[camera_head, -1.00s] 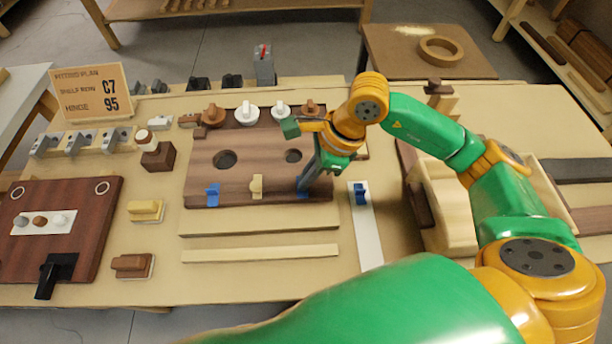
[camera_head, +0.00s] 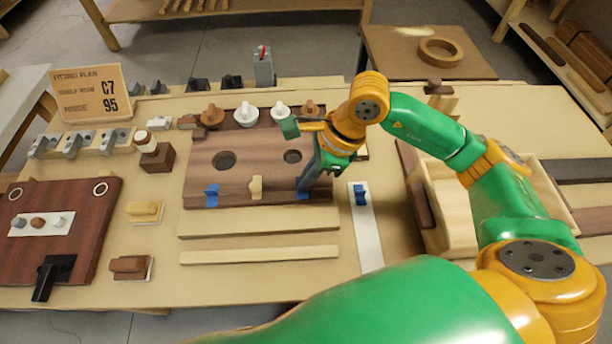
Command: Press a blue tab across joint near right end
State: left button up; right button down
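A dark wood panel (camera_head: 228,178) with two round holes lies on the bench. Along its front edge sit a blue tab (camera_head: 211,195) at the left, a cream tab (camera_head: 256,187) in the middle and a blue tab (camera_head: 302,194) near the right end. The right tab is partly hidden by my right gripper. My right gripper (camera_head: 306,182) points down over that tab at the panel's front right; whether it touches or holds the tab cannot be told. Another blue tab (camera_head: 361,194) stands on a white strip (camera_head: 366,232) to the right. My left gripper is not in view.
Pale wood strips (camera_head: 259,254) lie in front of the panel. A row of knobs (camera_head: 248,114) lines its back edge. A sign (camera_head: 90,93) and a dark board (camera_head: 75,245) are at the left. An open wooden box (camera_head: 447,205) stands at the right.

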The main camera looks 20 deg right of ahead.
jog(key=shift+f+b, duration=0.45)
dwell(0.5)
jog(key=shift+s+f+b, duration=0.1)
jog(key=shift+b, duration=0.35)
dwell(1.4)
jog(key=c, duration=1)
grip_release()
jog(key=o, duration=0.4)
jog(key=shift+r, duration=0.2)
jog(key=shift+r+p, duration=2.65)
jog(key=shift+r, duration=1.05)
